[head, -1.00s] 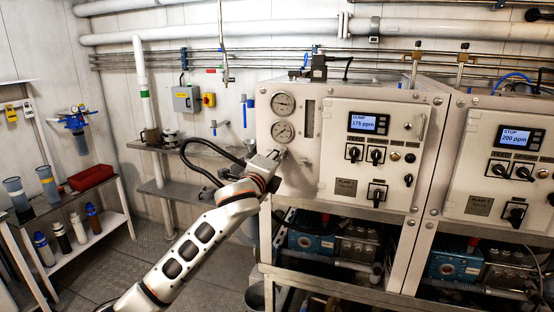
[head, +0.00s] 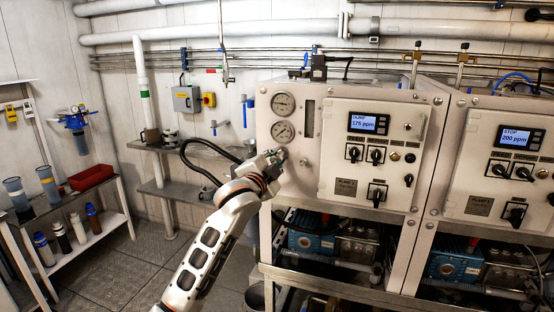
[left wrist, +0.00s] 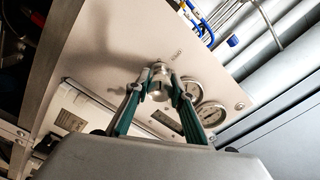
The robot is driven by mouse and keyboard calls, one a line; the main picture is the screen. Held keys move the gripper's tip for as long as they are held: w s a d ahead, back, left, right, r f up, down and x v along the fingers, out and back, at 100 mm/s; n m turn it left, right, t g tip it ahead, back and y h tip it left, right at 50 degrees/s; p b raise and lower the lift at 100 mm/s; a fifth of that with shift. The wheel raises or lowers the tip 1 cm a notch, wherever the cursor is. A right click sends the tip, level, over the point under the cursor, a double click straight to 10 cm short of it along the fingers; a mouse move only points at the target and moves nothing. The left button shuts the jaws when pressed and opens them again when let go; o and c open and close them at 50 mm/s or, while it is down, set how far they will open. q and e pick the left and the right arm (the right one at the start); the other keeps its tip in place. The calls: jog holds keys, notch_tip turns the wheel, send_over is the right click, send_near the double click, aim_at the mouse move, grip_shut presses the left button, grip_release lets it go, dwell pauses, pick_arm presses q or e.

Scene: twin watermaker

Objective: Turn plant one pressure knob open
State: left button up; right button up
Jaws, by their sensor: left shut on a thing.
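The plant one panel (head: 297,178) is the pale cabinet face at the middle, with two round gauges (head: 283,104) and a display (head: 369,123) reading 175 ppm. My left gripper (head: 275,157) is at the panel's left part, just below the lower gauge, and hides most of the pressure knob in the head view. In the left wrist view the metal knob (left wrist: 159,78) stands out from the panel between the two fingers of my left gripper (left wrist: 159,90), which are shut on it. My right gripper is not in view.
A second panel (head: 480,190) with a 200 ppm display stands to the right. Blue pumps (head: 312,241) sit below the plant one panel. A grey wall shelf (head: 185,150) is left of the gripper. A rack with bottles and a red tray (head: 91,177) is at far left.

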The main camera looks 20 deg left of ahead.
pick_arm(q)
jog(key=shift+n, duration=0.5)
jog(key=o, duration=1.2)
jog(key=shift+c, duration=0.2)
jog(key=s, duration=1.2)
jog(key=shift+a, duration=0.25)
